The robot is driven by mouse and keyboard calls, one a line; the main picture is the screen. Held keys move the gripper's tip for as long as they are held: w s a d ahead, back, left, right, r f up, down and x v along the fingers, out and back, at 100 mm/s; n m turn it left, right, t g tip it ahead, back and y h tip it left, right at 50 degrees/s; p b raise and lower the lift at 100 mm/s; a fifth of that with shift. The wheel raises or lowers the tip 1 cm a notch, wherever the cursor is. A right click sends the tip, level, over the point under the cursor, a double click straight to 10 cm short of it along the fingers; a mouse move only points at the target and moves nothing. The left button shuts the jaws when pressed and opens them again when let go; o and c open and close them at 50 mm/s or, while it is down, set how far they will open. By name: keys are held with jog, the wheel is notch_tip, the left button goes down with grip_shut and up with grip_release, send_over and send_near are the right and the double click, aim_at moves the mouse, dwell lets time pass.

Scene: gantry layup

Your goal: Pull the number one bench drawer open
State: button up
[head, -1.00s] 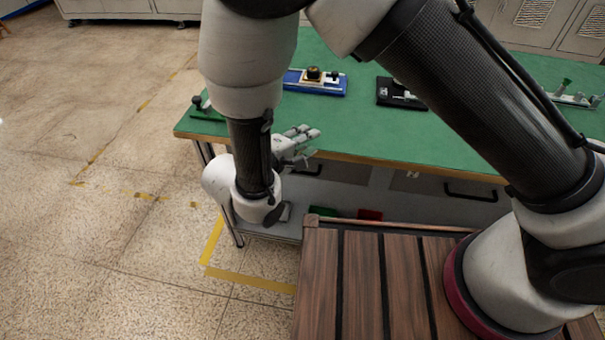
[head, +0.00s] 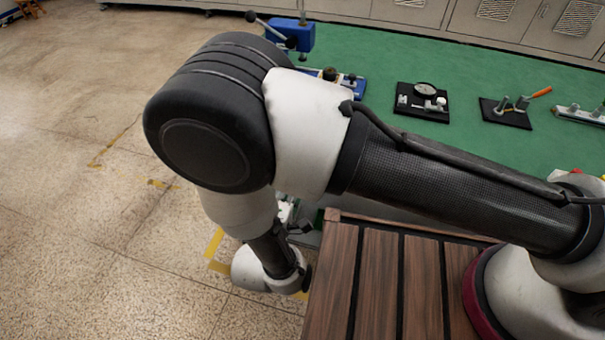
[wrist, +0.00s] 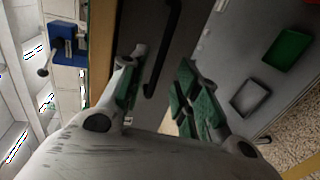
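The green-topped bench (head: 385,170) stands ahead of me. In the wrist view a dark grey drawer front (wrist: 200,22) lies beneath the bench's wooden edge, with a black bar handle (wrist: 167,45) on it. My gripper (wrist: 160,80) is open, its green-padded fingers spread on either side of the handle's near end. I cannot tell whether they touch it. No number shows on the drawer front. In the head view my arm hides the handle and most of the gripper (head: 288,215). How far the drawer stands out cannot be told.
A green tray (wrist: 287,48) and a grey tray (wrist: 250,97) lie below the drawer. Black fixtures (head: 422,100) and a blue press (head: 290,35) stand on the bench. Tiled floor (head: 70,240) lies open at the left.

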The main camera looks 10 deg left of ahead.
jog(key=x, duration=0.6)
grip_shut()
